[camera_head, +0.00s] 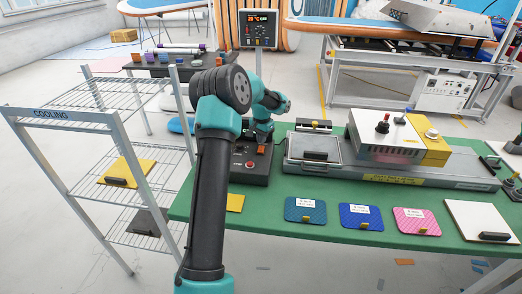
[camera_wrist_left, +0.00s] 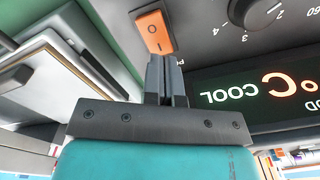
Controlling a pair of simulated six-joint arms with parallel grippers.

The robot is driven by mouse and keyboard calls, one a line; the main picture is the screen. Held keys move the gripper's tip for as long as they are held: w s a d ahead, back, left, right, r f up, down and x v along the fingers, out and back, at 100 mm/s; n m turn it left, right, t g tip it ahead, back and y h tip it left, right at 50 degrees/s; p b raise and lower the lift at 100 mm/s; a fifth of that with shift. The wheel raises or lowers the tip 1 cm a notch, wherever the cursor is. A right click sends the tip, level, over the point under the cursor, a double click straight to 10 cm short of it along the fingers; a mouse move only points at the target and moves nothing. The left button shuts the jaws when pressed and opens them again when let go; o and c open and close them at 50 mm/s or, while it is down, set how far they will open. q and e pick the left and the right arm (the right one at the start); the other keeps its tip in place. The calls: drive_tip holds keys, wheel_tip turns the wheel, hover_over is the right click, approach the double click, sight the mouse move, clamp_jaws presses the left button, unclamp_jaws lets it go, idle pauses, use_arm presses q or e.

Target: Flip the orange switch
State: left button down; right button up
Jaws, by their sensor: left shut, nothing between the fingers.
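The orange rocker switch (camera_wrist_left: 152,32) sits on a dark panel in the left wrist view and bears a line mark and an O mark. In the head view, the black control box (camera_head: 247,172) stands at the left of the green table, and a small orange patch shows on it under my gripper. My left gripper (camera_wrist_left: 167,65) is shut and empty, with its fingertips at the near edge of the switch. I cannot tell whether they touch it. In the head view, my left gripper (camera_head: 261,140) points down over the box. My right gripper is not in view.
A knob (camera_wrist_left: 257,12) and a lit display (camera_wrist_left: 265,95) reading COOL are beside the switch. A grey press (camera_head: 400,172) stands right of the box on the green table (camera_head: 330,233). Several coloured pads lie in front. A wire cooling rack (camera_head: 60,116) stands left.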

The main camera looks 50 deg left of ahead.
use_arm(q)
drive_tip(key=shift+r, duration=2.25)
drive_tip(key=shift+f, duration=3.2)
drive_tip(key=shift+r, duration=0.1)
wheel_tip(320, 180, up, 4)
drive_tip(key=n, duration=0.6)
drive_tip(key=shift+s+d+f, duration=0.1)
drive_tip(key=shift+s+f, duration=0.05)
drive_tip(key=shift+f, duration=0.05)
wheel_tip(320, 180, up, 2)
drive_tip(key=n, duration=0.3)
drive_tip(key=shift+s+d+n, duration=0.1)
drive_tip(key=shift+s+n, duration=0.05)
drive_tip(key=shift+n, duration=0.15)
wheel_tip(320, 180, up, 2)
drive_tip(key=n, duration=0.4)
wheel_tip(320, 180, up, 6)
drive_tip(key=n, duration=1)
hover_over(261, 148)
drive_tip(key=s+d, duration=0.1)
drive_tip(key=shift+s, duration=0.15)
